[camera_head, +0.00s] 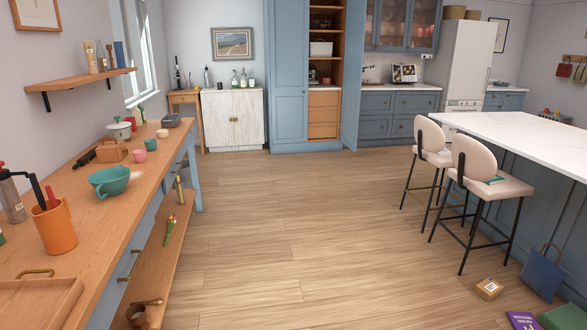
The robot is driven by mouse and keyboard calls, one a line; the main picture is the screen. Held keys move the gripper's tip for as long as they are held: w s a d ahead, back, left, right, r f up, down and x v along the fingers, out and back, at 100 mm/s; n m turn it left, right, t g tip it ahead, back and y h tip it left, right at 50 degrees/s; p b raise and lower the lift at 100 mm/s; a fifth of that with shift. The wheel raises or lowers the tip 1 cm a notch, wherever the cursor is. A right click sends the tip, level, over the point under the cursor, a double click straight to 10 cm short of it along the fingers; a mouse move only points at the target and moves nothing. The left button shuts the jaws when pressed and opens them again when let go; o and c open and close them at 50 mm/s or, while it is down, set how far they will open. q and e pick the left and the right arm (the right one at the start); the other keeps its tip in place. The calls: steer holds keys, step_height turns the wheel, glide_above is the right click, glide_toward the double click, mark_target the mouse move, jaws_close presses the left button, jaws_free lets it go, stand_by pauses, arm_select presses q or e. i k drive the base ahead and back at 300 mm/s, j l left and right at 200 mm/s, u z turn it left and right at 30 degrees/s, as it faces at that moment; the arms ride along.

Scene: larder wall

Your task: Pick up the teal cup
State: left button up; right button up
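A small teal cup (139,156) stands on the wooden counter (95,240) at the left, near the counter's front edge. A larger teal bowl (109,181) stands nearer to me on the same counter. Neither of my grippers is in view.
An orange pot (54,226) with utensils, a wooden box (112,151) and a dark grey box (171,121) share the counter. Two stools (488,184) stand at the white-topped island (530,138) on the right. A small carton (489,289) lies on the floor there. The middle floor is clear.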

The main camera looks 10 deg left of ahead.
mark_target(152, 145)
steer(key=i+u, duration=0.3)
steer(key=i, duration=0.45)
steer(key=i+u, duration=0.3)
steer(key=i, duration=0.5)
